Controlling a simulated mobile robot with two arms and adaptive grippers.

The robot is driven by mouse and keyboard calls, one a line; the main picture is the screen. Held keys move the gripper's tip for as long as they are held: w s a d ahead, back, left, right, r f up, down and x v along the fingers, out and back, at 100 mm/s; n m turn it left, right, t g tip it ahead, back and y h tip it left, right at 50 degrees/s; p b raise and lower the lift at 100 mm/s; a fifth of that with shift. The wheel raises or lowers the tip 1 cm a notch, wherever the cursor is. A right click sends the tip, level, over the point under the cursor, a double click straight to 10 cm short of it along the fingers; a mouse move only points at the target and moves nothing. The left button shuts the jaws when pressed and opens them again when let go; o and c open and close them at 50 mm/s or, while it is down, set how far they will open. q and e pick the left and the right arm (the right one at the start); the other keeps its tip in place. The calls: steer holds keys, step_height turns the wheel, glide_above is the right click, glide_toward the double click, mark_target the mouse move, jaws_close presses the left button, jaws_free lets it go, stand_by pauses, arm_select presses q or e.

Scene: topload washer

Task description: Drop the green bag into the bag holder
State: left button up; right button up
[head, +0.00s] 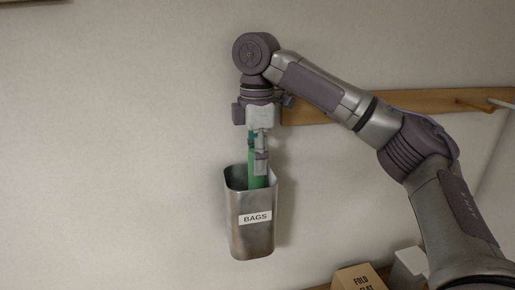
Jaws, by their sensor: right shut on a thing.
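The bag holder (250,237) is a metal bin on the wall with a white label reading "BAGS". My right gripper (259,165) points straight down above its opening, with the fingertips near the rim. It is shut on the green bag (258,182), which hangs down. The lower part of the bag is inside the holder and hidden behind its front wall. My left gripper is not in the head view.
A wooden rail with pegs (440,101) runs along the wall behind my right arm. A cardboard box (358,279) with printed words stands at the bottom right, beside a pale box (409,264). The wall left of the holder is bare.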

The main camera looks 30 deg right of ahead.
steer(key=shift+s, duration=0.15)
steer(key=o, duration=1)
steer(key=shift+r, duration=0.2)
step_height(320, 180, up, 12)
steer(key=shift+f, duration=0.15)
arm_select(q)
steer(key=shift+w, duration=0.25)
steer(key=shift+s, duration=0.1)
arm_select(e)
steer(key=shift+f, duration=0.1)
